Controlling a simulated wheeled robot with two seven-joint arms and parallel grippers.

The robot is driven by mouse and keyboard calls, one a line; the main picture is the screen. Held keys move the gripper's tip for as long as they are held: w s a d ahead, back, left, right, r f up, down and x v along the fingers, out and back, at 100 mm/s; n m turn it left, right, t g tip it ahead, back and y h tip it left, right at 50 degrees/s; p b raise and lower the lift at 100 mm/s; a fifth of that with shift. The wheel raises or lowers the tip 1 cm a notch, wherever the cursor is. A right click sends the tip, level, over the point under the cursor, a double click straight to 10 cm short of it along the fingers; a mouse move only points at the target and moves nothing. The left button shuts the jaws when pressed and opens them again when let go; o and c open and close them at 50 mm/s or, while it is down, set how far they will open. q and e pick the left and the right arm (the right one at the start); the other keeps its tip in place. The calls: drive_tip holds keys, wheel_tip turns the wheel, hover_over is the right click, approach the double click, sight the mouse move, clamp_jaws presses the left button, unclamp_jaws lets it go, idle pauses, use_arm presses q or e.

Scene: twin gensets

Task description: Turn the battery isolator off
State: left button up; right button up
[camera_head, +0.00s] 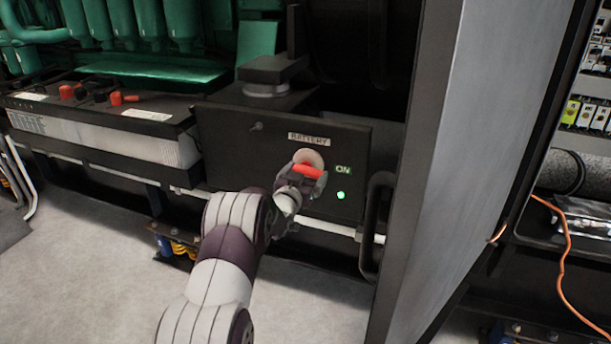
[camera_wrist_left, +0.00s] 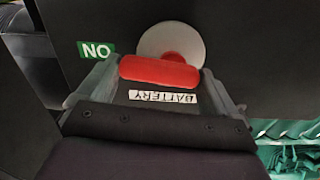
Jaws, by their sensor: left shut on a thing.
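The battery isolator is a red handle (camera_head: 308,172) on a pale round plate (camera_head: 309,157), set in a dark panel (camera_head: 240,135) under a "BATTERY" label (camera_head: 309,139). A green "ON" sign (camera_head: 343,170) is to its right, with a lit green lamp (camera_head: 341,195) below. My left gripper (camera_head: 306,178) is at the handle, its fingers on either side of it. The left wrist view shows the red handle (camera_wrist_left: 160,70) between the two fingers, lying roughly crosswise, with the round plate (camera_wrist_left: 172,42) behind. My right gripper is not in view.
A grey cabinet door (camera_head: 480,150) with a black handle (camera_head: 374,222) stands open close on the right. A battery (camera_head: 100,125) with red-capped terminals is at the left. An orange cable (camera_head: 565,260) hangs at far right. Pale floor (camera_head: 110,270) is clear in front.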

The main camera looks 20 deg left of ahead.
use_arm(q)
drive_tip(key=m, duration=0.1)
drive_tip(key=m+b, duration=0.1)
drive_tip(key=m, duration=0.2)
drive_tip(key=shift+f+b, duration=0.25)
drive_tip(key=shift+b, duration=0.05)
drive_tip(key=shift+a+f+m+b, duration=0.1)
drive_tip(key=shift+a+m+b, duration=0.1)
drive_tip(key=shift+m+b, duration=1.5)
drive_tip(key=shift+a+f+m+b, duration=0.15)
drive_tip(key=shift+m+b, duration=0.6)
drive_tip(key=shift+m, duration=1.8)
drive_tip(key=shift+a+m+b, duration=0.25)
drive_tip(key=shift+m+b, duration=1)
drive_tip(key=shift+m, duration=0.9)
drive_tip(key=shift+r, duration=0.1)
drive_tip(key=o, duration=0.7)
drive_tip(key=s+p, duration=0.4)
drive_tip(key=s, duration=0.8)
drive_tip(key=shift+s+d+f, duration=0.25)
drive_tip(key=shift+s+d, duration=0.15)
